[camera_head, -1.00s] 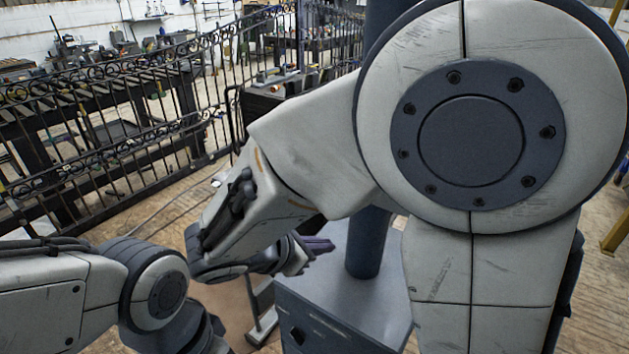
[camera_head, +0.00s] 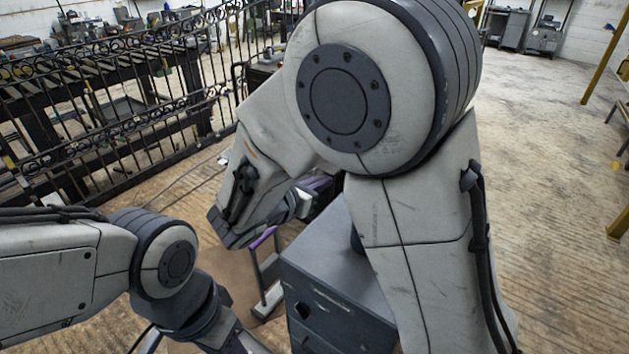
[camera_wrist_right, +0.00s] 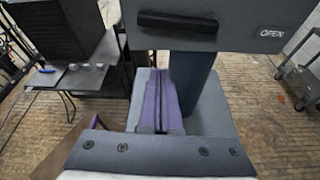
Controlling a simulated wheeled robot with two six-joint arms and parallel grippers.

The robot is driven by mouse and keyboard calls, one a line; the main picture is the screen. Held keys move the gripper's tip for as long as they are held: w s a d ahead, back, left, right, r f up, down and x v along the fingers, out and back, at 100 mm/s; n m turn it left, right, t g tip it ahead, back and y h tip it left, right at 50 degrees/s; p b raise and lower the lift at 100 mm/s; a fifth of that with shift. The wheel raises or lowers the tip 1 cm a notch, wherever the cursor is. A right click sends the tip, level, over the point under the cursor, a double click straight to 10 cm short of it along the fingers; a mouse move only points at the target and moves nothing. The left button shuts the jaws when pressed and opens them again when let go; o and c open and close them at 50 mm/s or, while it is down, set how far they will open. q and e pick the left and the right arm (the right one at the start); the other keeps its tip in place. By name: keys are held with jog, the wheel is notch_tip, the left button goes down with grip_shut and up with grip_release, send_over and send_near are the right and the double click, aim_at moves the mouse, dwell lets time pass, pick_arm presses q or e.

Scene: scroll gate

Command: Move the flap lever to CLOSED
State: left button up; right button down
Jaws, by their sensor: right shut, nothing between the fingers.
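In the right wrist view a grey panel (camera_wrist_right: 235,18) crosses the top, with the word OPEN at its right and a dark horizontal bar (camera_wrist_right: 178,22) on its face. I cannot tell whether that bar is the flap lever. No CLOSED label shows. My right gripper (camera_wrist_right: 163,82) has purple fingers, shut and empty, below the panel and pointing towards it. In the head view its purple fingers (camera_head: 316,183) show only partly behind my right arm, which hides the panel. My left arm enters from the left; its gripper is out of the frame.
A grey cabinet (camera_head: 335,285) stands under the panel's blue post (camera_wrist_right: 195,80). Open floor (camera_head: 545,150) is at the right. A dark table (camera_wrist_right: 85,76) shows in the wrist view.

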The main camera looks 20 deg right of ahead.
jog(key=x, duration=0.6)
jog(key=r, duration=0.1)
jog(key=r+p, duration=0.2)
jog(key=r, duration=0.1)
jog(key=shift+s+a+r, duration=0.1)
jog(key=shift+s+r, duration=0.05)
jog(key=shift+s, duration=0.25)
